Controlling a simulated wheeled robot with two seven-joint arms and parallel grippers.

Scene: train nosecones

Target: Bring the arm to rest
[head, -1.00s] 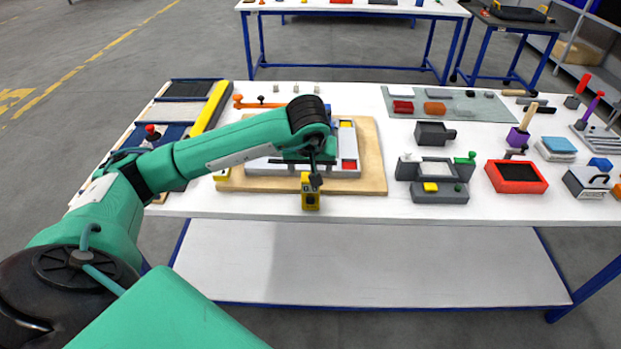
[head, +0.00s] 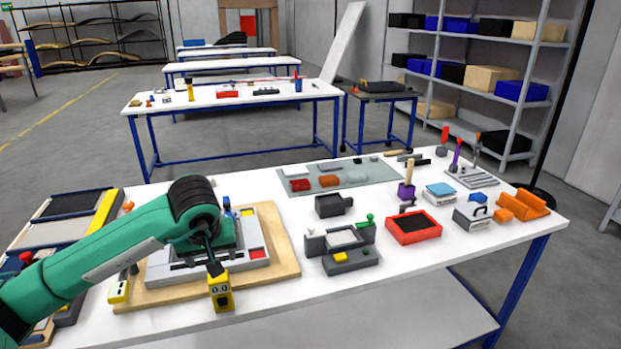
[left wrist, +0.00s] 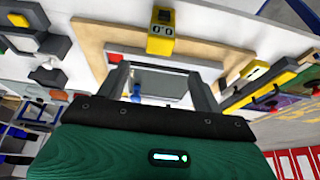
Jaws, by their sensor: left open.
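My left arm comes in from the left in the head view. Its gripper (head: 205,256) is over the grey fixture (head: 160,271) on the wooden board (head: 283,252). In the left wrist view the two fingers of my left gripper (left wrist: 161,88) stand apart with nothing held between them. The fixture (left wrist: 170,62) shows behind and between the fingers. How high the fingertips are above it I cannot tell. My right gripper is in neither view.
A yellow counter block (head: 220,292) stands at the table's front edge, close to my left gripper. Blue-edged trays (head: 75,204) lie left. A grey block fixture (head: 345,262) and red tray (head: 413,226) stand right. White table (head: 262,186) is bare behind the board.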

